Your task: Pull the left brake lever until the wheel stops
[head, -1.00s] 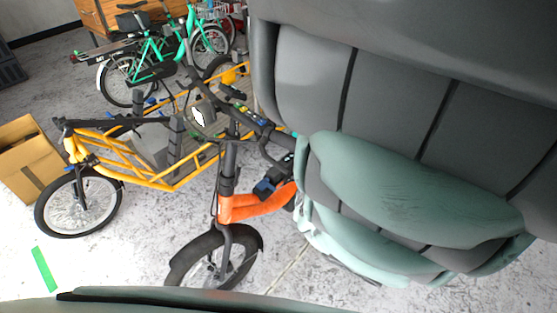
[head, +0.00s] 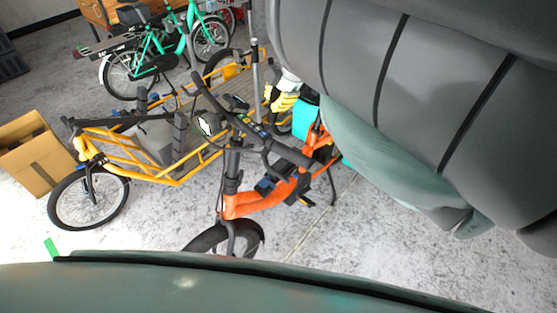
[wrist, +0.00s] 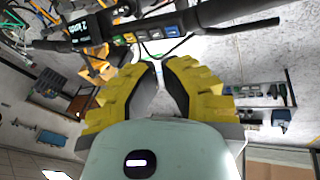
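The orange cargo bike (head: 250,205) stands in front of me, its black handlebar (head: 235,110) running diagonally. A thin dark lever (head: 267,160) curves beside the grip at the lower right end of the bar. In the wrist view a dark lever (wrist: 245,27) runs beside a black grip (wrist: 225,9) at the top. My gripper (head: 285,101) has yellow fingers and is behind the bar, apart from the lever. In the wrist view my gripper (wrist: 159,64) shows a narrow gap between its fingertips, with nothing held. Whether the wheel (head: 225,240) turns cannot be told.
A yellow cargo bike (head: 150,165) stands close on the left, with a cardboard box (head: 35,150) beyond its front wheel. Green bikes (head: 150,60) stand at the back. My arm covers much of the right side.

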